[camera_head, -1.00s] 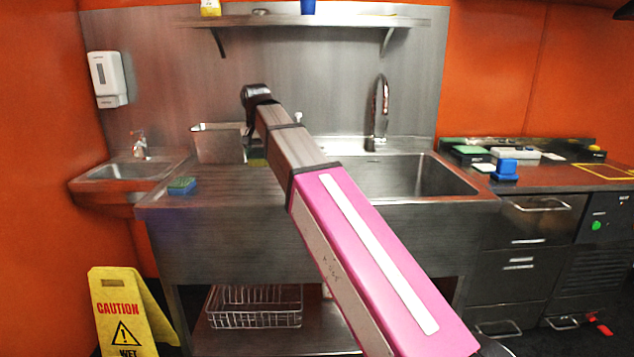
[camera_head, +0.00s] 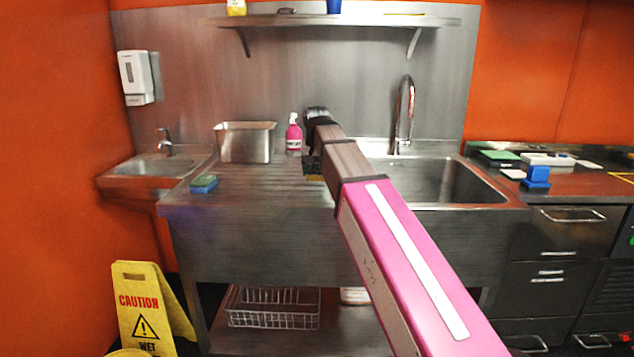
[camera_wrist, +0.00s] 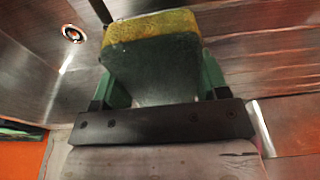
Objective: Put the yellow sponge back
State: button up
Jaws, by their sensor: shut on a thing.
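In the wrist view, a sponge with a yellow layer (camera_wrist: 155,26) and a dark green layer is held between the green fingers of my gripper (camera_wrist: 158,72). My gripper is shut on it. In the head view, my gripper (camera_head: 312,164) is mostly hidden behind my arm. A thin yellow strip of the sponge (camera_head: 314,178) shows there, over or on the steel counter left of the sink basin. I cannot tell whether it touches the counter.
A green and blue sponge (camera_head: 204,184) lies at the counter's left end. A steel container (camera_head: 246,143) and pink bottle (camera_head: 294,136) stand behind. The sink basin (camera_head: 440,182) is to the right. A yellow caution sign (camera_head: 142,310) stands on the floor at left.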

aim_at(317, 188)
jog(key=shift+f, duration=2.05)
jog(key=shift+f, duration=0.1)
jog(key=o, duration=1)
jog(key=shift+c, duration=0.2)
jog(key=r, duration=0.4)
jog(key=s+r, duration=0.1)
jog(key=r, duration=0.7)
jog(key=shift+s, duration=0.4)
